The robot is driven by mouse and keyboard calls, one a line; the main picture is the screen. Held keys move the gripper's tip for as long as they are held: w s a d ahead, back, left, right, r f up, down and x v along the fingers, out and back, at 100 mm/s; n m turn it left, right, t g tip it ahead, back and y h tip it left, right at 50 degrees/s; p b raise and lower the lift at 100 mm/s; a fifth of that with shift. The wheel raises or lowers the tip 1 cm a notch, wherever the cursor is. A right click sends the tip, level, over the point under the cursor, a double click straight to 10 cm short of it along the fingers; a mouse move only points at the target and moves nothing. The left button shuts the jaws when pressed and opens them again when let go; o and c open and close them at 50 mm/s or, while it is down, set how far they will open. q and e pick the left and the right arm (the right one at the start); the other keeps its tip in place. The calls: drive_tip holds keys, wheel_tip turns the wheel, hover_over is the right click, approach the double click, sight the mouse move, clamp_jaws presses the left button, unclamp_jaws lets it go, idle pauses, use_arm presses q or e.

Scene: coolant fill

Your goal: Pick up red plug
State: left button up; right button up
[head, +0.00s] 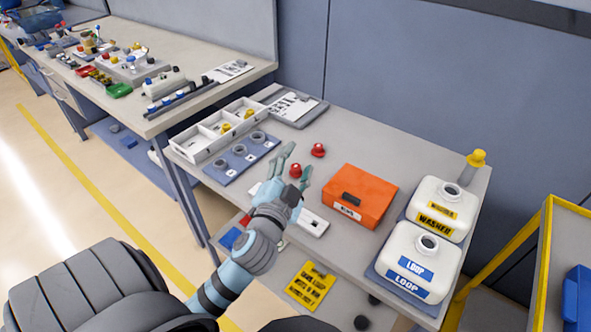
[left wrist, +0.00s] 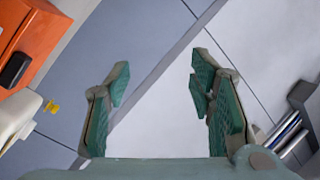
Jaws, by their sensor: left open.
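Two red plugs stand on the grey workbench (head: 385,146). One red plug (head: 318,150) is just right of my left gripper (head: 298,161), in the open. The other red plug (head: 295,171) shows between the gripper's two fingers in the head view. Whether the fingers are level with it or above it I cannot tell. My left gripper is open, and its spread green fingers also show in the left wrist view (left wrist: 160,80) with nothing between them. No red plug shows in that view. My right gripper is not in view.
A blue-grey plate (head: 222,175) with round sockets and a white divided tray (head: 190,150) with yellow plugs lie left of the gripper. An orange box (head: 375,184) and two white jugs (head: 420,262) stand to the right. A yellow-capped bottle (head: 475,160) is behind them.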

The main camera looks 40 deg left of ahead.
use_arm(q)
drive_tip(key=w+d+r+m+t+h, duration=0.2)
drive_tip(key=d+r+m+t+h, duration=0.15)
drive_tip(key=r+m, duration=0.25)
drive_tip(key=w+d+r+m+t+h, duration=0.3)
drive_tip(key=d+r+m+h, duration=0.1)
drive_tip(key=r+m+h, duration=0.15)
drive_tip(key=w+d+r+m+g+h, duration=0.2)
drive_tip(key=d+m+g+h, duration=0.2)
drive_tip(key=d+m+h, duration=0.55)
drive_tip(key=m+g+y, duration=0.7)
drive_tip(key=g+y, duration=0.7)
drive_tip(key=g, duration=0.2)
approach(295, 167)
drive_tip(key=shift+t+h, duration=0.25)
drive_tip(key=shift+t, duration=0.1)
drive_tip(key=x, duration=0.3)
drive_tip(key=b+x, duration=0.1)
drive_tip(key=x, duration=0.5)
drive_tip(key=shift+s+a+f, duration=0.15)
drive_tip(key=shift+a+f, duration=0.05)
drive_tip(key=shift+f, duration=0.2)
drive_tip(key=c, duration=0.7)
